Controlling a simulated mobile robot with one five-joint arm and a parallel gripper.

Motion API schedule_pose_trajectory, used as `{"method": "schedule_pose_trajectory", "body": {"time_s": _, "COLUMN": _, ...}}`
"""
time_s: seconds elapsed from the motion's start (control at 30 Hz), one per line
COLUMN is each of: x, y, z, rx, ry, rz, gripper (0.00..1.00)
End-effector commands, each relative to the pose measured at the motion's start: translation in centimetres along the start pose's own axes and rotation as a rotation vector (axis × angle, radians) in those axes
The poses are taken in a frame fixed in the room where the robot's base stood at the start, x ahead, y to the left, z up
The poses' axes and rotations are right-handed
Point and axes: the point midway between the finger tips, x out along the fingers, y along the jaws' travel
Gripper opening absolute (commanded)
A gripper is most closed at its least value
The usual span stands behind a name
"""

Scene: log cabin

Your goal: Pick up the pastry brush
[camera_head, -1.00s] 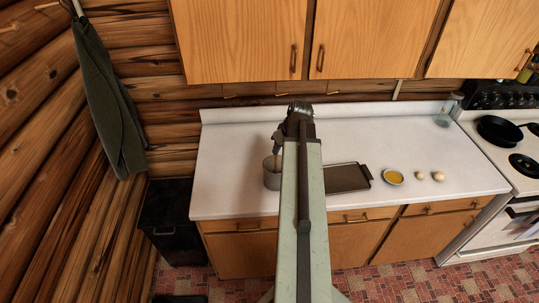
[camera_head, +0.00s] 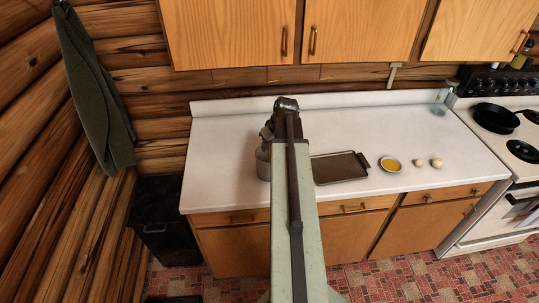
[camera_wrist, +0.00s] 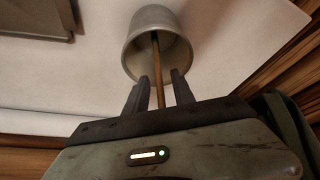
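A grey metal pot (camera_wrist: 150,28) stands on the white counter and shows at the top of the wrist view. A thin wooden handle (camera_wrist: 157,62), likely the pastry brush's, sticks out of it; its head is hidden inside. My gripper (camera_wrist: 160,82) is open, with one dark finger on each side of the handle and visible gaps between. In the head view the pot (camera_head: 262,168) is partly hidden by my arm, and my gripper (camera_head: 266,135) is just over its rim.
A dark baking tray (camera_head: 340,167) lies right of the pot. A bowl of yellow stuff (camera_head: 390,164) and two eggs (camera_head: 427,163) are further right, then a stove with pans (camera_head: 495,118). Wooden cabinets (camera_head: 370,35) hang above. A black bin (camera_head: 158,213) stands left of the counter.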

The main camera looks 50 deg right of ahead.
Motion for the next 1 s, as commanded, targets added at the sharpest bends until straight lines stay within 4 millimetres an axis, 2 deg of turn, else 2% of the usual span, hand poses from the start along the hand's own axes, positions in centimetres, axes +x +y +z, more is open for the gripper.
{"method": "schedule_pose_trajectory", "body": {"time_s": 0.03, "x": 0.0, "y": 0.0, "z": 0.0, "rx": 0.000, "ry": 0.000, "rz": 0.000, "gripper": 0.14}}
{"method": "schedule_pose_trajectory", "body": {"time_s": 0.1, "x": 0.0, "y": 0.0, "z": 0.0, "rx": -0.001, "ry": 0.000, "rz": 0.000, "gripper": 0.00}}
{"method": "schedule_pose_trajectory", "body": {"time_s": 0.43, "x": -0.1, "y": -0.1, "z": -0.1, "rx": -0.001, "ry": 0.000, "rz": -0.001, "gripper": 0.00}}
{"method": "schedule_pose_trajectory", "body": {"time_s": 0.57, "x": -0.9, "y": -0.1, "z": -0.4, "rx": -0.002, "ry": 0.000, "rz": -0.001, "gripper": 0.00}}
{"method": "schedule_pose_trajectory", "body": {"time_s": 0.67, "x": -2.3, "y": -0.1, "z": -1.0, "rx": -0.002, "ry": 0.000, "rz": -0.001, "gripper": 0.00}}
{"method": "schedule_pose_trajectory", "body": {"time_s": 1.0, "x": -8.7, "y": -0.1, "z": -3.7, "rx": -0.002, "ry": 0.000, "rz": -0.001, "gripper": 0.00}}
